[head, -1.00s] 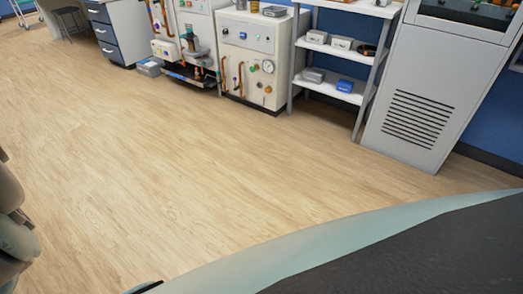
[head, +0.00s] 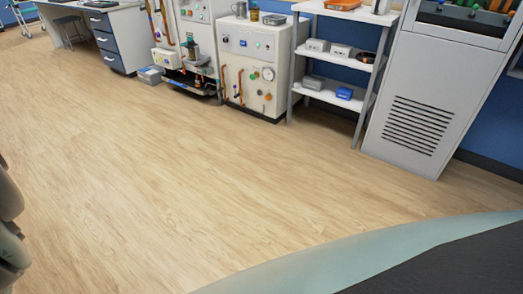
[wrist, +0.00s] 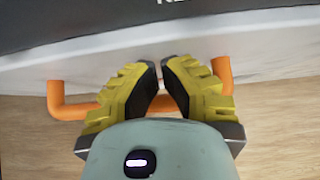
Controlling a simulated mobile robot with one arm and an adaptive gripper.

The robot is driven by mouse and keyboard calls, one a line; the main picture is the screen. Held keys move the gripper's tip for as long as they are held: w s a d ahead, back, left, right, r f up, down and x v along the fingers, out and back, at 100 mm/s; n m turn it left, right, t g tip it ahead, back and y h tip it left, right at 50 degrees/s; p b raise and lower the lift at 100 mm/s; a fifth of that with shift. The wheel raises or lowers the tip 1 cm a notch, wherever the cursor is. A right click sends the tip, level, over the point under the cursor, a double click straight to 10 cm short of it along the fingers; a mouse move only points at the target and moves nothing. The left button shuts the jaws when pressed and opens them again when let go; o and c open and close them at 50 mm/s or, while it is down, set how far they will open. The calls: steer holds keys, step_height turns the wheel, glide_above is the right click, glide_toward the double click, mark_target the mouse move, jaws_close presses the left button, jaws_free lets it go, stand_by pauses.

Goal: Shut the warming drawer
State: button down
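I cannot pick out a warming drawer for certain in either view. A desk at the far left of the head view has a stack of dark blue drawer fronts (head: 109,42), which look shut. My gripper (wrist: 158,64) shows in the wrist view with yellow fingers and dark pads. The fingertips come almost together, with nothing seen between them. An orange bar (wrist: 223,72) lies behind the fingers, beside a pale rim and dark surface that look like my own base. I see no grip on the bar.
Along the blue wall stand a cream machine with a gauge (head: 252,68), a shelf unit (head: 328,97) with small boxes, and a tall grey cabinet (head: 412,105) with a vent. A stool (head: 68,22) is by the desk. The wooden floor (head: 170,180) between is clear.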

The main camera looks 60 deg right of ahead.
steer(key=d+f+p+v, duration=0.1)
steer(key=p+v, duration=0.6)
steer(key=v, duration=0.5)
steer(key=shift+d+f+p, duration=0.25)
steer(key=shift+d+p, duration=0.1)
steer(key=shift+d, duration=0.2)
steer(key=shift+w, duration=0.25)
